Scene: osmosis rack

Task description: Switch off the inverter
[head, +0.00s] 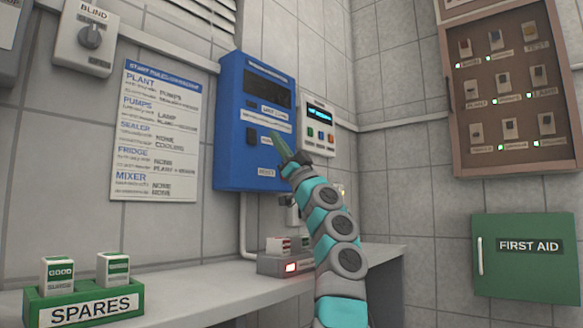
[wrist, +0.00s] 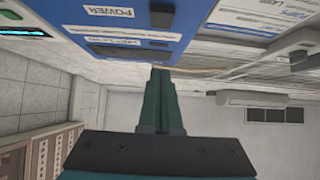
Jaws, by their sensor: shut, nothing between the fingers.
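A blue box (head: 228,150) is on the left wall with a dark display window (head: 268,90), small white labels and a dark switch-like block (head: 251,136). No label that I can read names it as the inverter. The box also shows in the wrist view (wrist: 165,40), with a label reading POWER (wrist: 108,11) beside a dark block (wrist: 160,16). My gripper (head: 277,142) is shut and empty in front of the lower right of the box. In the wrist view its fingertips (wrist: 160,74) point towards the dark block. I cannot tell whether they touch the box.
A white panel (head: 319,128) with a lit display and coloured buttons is right of the box. A start-up sheet (head: 155,150) and BLIND knob (head: 90,36) are left. Below are a shelf (head: 215,285), a green SPARES holder (head: 85,305) and a small red-lit unit (head: 285,264).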

